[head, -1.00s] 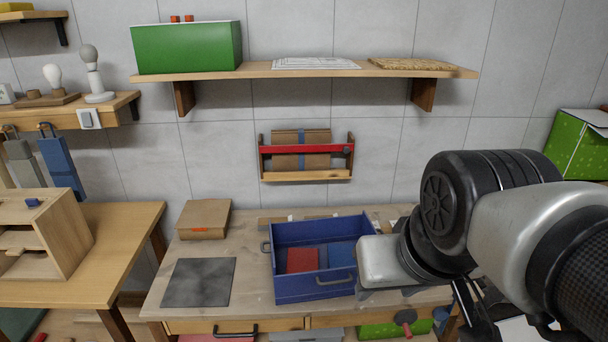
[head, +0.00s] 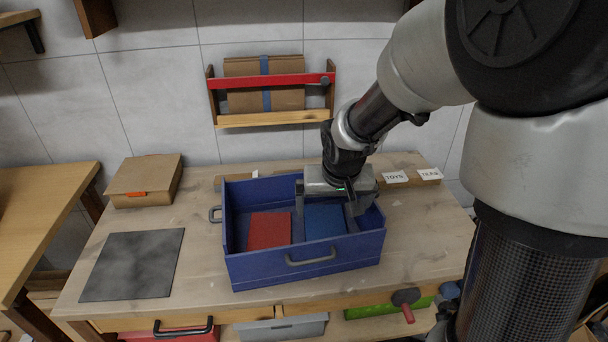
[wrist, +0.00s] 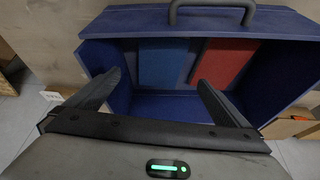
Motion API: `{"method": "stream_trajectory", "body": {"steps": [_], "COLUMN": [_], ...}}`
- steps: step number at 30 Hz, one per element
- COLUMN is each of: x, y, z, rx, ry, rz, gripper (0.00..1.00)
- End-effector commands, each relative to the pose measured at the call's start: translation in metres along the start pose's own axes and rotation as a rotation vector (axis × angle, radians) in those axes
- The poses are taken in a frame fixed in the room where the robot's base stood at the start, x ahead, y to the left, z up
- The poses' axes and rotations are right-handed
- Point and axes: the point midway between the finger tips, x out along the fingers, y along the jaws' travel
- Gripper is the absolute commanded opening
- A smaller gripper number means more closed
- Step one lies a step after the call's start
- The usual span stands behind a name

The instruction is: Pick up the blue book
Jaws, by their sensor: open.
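The blue book (head: 325,222) lies flat in the right half of a blue crate (head: 308,270) on the workbench. A red book (head: 269,231) lies beside it on the left. In the wrist view the blue book (wrist: 163,62) shows ahead of the fingers, left of the red book (wrist: 224,62). My gripper (head: 326,217) is open and empty over the right half of the crate, with its fingers pointing down on either side of the blue book. In the wrist view my gripper (wrist: 155,85) has its fingers wide apart. Whether the fingertips touch anything I cannot tell.
The crate walls and its front handle (head: 311,258) surround the books. A dark square plate (head: 133,265) and a cardboard box (head: 145,181) lie to the left. White labels (head: 394,177) stand at the back right. A wall rack (head: 273,90) hangs behind.

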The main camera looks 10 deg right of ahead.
Motion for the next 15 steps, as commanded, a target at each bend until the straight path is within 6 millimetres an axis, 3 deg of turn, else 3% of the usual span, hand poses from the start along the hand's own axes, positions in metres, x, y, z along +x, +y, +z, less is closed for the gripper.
{"method": "stream_trajectory", "body": {"steps": [1,6,15], "x": [0.016,0.052,0.079], "y": [0.000,-0.001,0.000], "z": [0.003,0.002,0.001], "rx": [-0.002,-0.002,0.000], "ry": [-0.005,-0.004,-0.002], "rz": [-0.001,0.000,0.001], "gripper": [1.00,1.00,1.00]}}
